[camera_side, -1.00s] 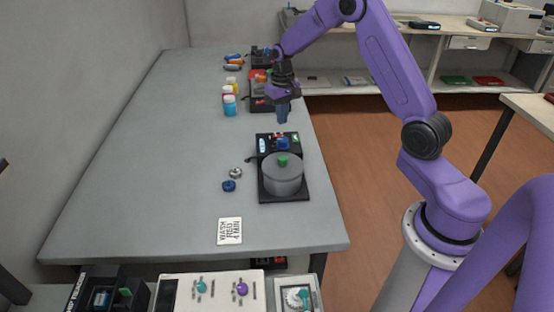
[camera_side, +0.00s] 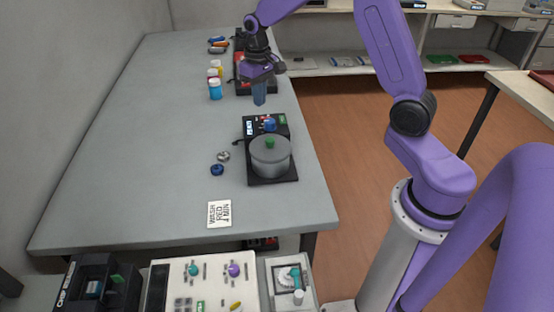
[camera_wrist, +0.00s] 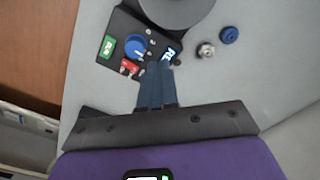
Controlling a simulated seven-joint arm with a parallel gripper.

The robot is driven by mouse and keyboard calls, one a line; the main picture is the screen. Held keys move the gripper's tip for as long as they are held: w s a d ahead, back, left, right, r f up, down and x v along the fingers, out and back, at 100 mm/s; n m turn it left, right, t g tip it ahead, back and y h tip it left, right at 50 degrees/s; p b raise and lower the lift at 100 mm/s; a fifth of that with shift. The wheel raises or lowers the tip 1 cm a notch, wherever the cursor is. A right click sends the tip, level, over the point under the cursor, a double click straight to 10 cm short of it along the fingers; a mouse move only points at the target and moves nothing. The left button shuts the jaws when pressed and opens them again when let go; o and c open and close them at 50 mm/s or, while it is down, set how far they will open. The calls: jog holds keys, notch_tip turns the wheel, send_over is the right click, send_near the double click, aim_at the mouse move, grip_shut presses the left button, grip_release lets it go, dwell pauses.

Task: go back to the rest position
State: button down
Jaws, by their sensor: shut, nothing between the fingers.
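My gripper (camera_side: 259,98) is shut and empty, held above the grey table (camera_side: 140,150), behind the black device with the grey lidded drum (camera_side: 270,158). In the wrist view my gripper's fingers (camera_wrist: 157,75) are together and point toward the device's control panel. That panel carries a blue knob (camera_wrist: 136,46), a green button (camera_wrist: 107,47) and a red switch (camera_wrist: 129,66). The fingers cover part of the panel in that view. The side view shows the drum's green knob (camera_side: 269,143) on top.
A blue cap (camera_side: 217,169) and a metal cap (camera_side: 223,156) lie left of the device. A card reading "WASH RED 4 MIN" (camera_side: 219,213) lies in front. Several bottles (camera_side: 215,88) stand behind, near another black and red device (camera_side: 262,86). The table's left side is clear.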

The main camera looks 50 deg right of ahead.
jog(key=s+a+r+n, duration=0.35)
jog(key=s+a, duration=0.25)
jog(key=s, duration=0.3)
jog(key=s+a+r+n, duration=0.2)
jog(key=s+a+n, duration=0.2)
jog(key=s+a, duration=0.35)
jog(key=s+d+n, duration=0.2)
jog(key=s+n, duration=0.3)
jog(key=s, duration=1.2)
jog(key=shift+f+n, duration=0.25)
jog(key=shift+n, duration=0.1)
